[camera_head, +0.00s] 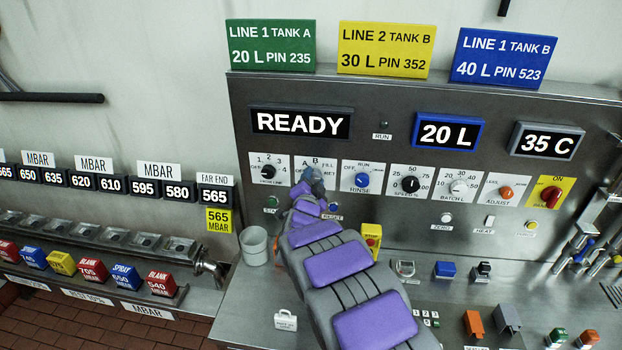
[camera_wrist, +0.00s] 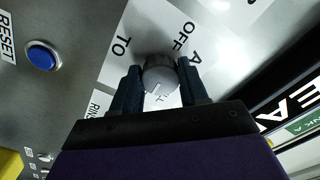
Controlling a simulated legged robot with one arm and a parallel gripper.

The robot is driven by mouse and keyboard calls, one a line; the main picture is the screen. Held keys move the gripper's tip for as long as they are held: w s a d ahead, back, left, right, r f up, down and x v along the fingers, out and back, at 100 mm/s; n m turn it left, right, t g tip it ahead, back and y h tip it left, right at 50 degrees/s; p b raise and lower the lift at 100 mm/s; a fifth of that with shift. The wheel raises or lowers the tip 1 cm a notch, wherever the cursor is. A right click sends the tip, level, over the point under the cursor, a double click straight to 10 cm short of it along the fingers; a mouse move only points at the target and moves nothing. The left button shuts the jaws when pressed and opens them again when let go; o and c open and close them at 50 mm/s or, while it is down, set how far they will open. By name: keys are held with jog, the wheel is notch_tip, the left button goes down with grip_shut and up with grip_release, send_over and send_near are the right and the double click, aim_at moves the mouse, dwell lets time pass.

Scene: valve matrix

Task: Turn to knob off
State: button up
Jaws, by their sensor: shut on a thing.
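The TO knob (camera_wrist: 161,74) is a round grey knob on a white label plate (camera_wrist: 121,45) in the wrist view. The plate's words TO, OFF and A show around it, and other lettering is partly covered. My gripper (camera_wrist: 160,84) is shut on the knob, with one dark finger on each side. A pale mark shows on the knob's near face, but I cannot tell clearly which label it points to. In the head view my gripper (camera_head: 311,182) reaches the plate marked A, B and FILL, and mostly hides the knob.
The blue RINSE knob (camera_head: 362,180) is close on the right and the FROM LINE selector (camera_head: 268,172) on the left. A blue RESET button (camera_wrist: 42,56) lies below the plate. The display (camera_head: 300,123) above reads READY. A grey cup (camera_head: 255,244) stands on the counter.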

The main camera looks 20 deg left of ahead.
jog(key=n+p, duration=0.3)
jog(key=p, duration=0.2)
jog(key=shift+w+d+r+n, duration=0.1)
jog(key=shift+d+r+n, duration=0.05)
jog(key=shift+r+n, duration=0.2)
jog(key=n+p, duration=0.4)
jog(key=shift+n, duration=0.35)
jog(key=n+p, duration=0.2)
jog(key=n, duration=0.1)
jog(key=shift+n+p, duration=0.3)
jog(key=n+p, duration=0.2)
jog(key=n, duration=0.3)
jog(key=n+p, duration=0.1)
jog(key=n, duration=0.4)
jog(key=shift+a+n+p, duration=0.2)
jog(key=shift+n+p, duration=0.15)
jog(key=shift+n, duration=0.05)
jog(key=n+p, duration=0.1)
jog(key=n, duration=0.3)
jog(key=shift+n, duration=0.4)
jog(key=n, duration=0.5)
jog(key=shift+s+f+p, duration=0.15)
jog(key=shift+s+p, duration=0.05)
jog(key=shift+p, duration=0.1)
jog(key=shift+f+n, duration=0.25)
jog(key=shift+n, duration=1.05)
jog(key=shift+s+f, duration=0.1)
jog(key=shift+f, duration=0.05)
